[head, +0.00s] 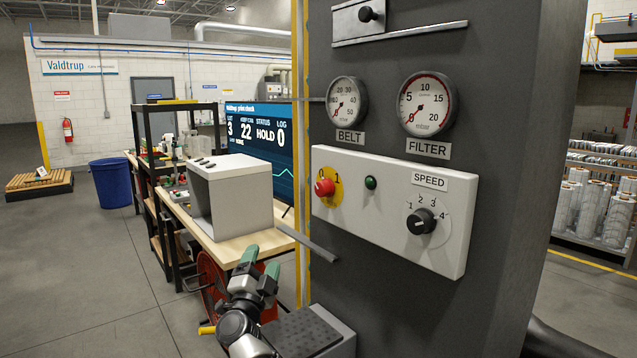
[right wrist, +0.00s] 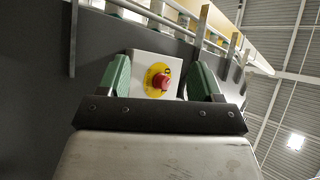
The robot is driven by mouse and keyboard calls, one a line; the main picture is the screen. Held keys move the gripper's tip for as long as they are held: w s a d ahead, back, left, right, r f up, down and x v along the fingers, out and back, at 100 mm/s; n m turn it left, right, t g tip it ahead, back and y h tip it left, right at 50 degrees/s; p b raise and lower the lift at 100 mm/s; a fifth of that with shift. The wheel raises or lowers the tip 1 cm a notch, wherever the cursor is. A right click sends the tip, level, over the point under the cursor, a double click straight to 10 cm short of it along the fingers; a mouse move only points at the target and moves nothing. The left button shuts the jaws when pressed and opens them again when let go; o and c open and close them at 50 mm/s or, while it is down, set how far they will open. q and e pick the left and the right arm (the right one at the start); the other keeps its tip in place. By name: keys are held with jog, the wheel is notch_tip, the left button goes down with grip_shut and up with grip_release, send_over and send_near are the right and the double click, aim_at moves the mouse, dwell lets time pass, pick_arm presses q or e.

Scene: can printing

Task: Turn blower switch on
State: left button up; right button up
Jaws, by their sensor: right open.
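The switch (head: 325,187) is a red knob on a round yellow plate marked 0 and 1, at the left end of a white panel (head: 380,218). Which mark the knob points to is too small to tell. My right gripper (head: 261,261) is below and left of the panel in the head view, apart from it. Its green fingers are open and empty. In the right wrist view the red knob (right wrist: 160,81) shows between the two open fingers (right wrist: 160,80), some distance beyond them. My left gripper is not in view.
A green indicator (head: 370,182) and a black SPEED dial (head: 422,221) share the panel, with BELT (head: 347,101) and FILTER (head: 427,104) gauges above. A grey bar (head: 307,243) sticks out below the panel's left end. A workbench (head: 240,243) with a grey box stands behind at left.

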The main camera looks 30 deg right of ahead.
notch_tip(320, 180, up, 10)
jog(key=d+m+g+h, duration=0.3)
jog(key=m+g+h, duration=0.1)
jog(key=m+g, duration=0.6)
jog(key=m+g+y+p, duration=0.1)
jog(key=m+g+y, duration=0.1)
jog(key=m+g, duration=0.3)
send_near(319, 190)
jog(key=shift+n+g, duration=0.4)
jog(key=shift+n, duration=0.1)
jog(key=d+p, duration=0.1)
jog(key=d, duration=0.2)
jog(key=d+p, duration=0.2)
jog(key=d, duration=0.1)
jog(key=w+d+p, duration=0.1)
jog(key=d, duration=0.2)
jog(key=shift+r, duration=0.35)
jog(key=shift+w+d+f+p, duration=0.2)
jog(key=shift+d+p, duration=0.1)
jog(key=shift+d, duration=0.15)
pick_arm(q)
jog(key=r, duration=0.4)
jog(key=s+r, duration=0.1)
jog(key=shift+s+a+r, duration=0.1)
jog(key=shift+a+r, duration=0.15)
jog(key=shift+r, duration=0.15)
pick_arm(e)
jog(key=c, duration=0.9)
